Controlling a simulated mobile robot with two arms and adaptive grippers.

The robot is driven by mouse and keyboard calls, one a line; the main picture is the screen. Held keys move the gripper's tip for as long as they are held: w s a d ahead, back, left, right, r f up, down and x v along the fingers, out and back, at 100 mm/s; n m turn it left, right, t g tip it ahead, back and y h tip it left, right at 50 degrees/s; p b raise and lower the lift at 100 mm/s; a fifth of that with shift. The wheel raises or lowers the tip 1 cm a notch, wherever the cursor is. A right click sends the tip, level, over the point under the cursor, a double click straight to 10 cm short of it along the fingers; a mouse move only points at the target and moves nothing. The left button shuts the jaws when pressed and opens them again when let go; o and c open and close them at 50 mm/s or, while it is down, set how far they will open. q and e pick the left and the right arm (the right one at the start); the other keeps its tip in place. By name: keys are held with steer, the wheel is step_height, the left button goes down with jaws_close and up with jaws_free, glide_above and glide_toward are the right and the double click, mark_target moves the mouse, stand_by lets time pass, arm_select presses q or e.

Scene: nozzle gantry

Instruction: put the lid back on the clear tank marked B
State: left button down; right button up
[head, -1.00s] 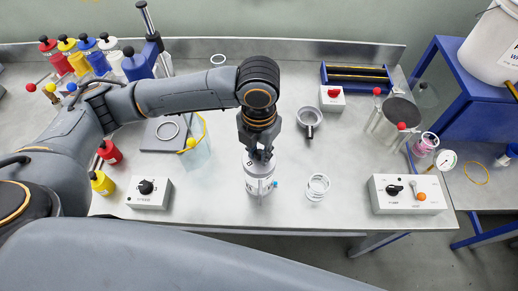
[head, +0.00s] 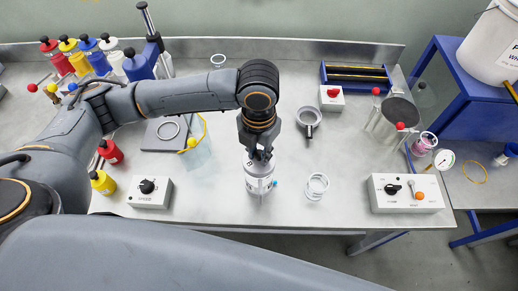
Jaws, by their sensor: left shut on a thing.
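The clear tank marked B (head: 259,183) stands upright near the front middle of the bench, with a letter B showing near its top. My left gripper (head: 260,153) points down directly over the tank and is shut on the lid at the tank's top. The fingers and wrist hide most of the lid, so I cannot tell whether it is fully seated or just above the rim. My right gripper is not in view.
White rings (head: 316,186) lie just right of the tank. A control box (head: 150,191) stands left, another (head: 406,193) right. A round grey holder (head: 309,119) is behind right.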

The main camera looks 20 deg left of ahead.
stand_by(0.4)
arm_select(q)
steer(key=c, duration=0.6)
jaws_free()
steer(key=shift+r+p, duration=3.5)
steer(key=shift+p, duration=0.4)
steer(key=shift+c, duration=0.5)
jaws_close()
steer(key=shift+f, duration=0.2)
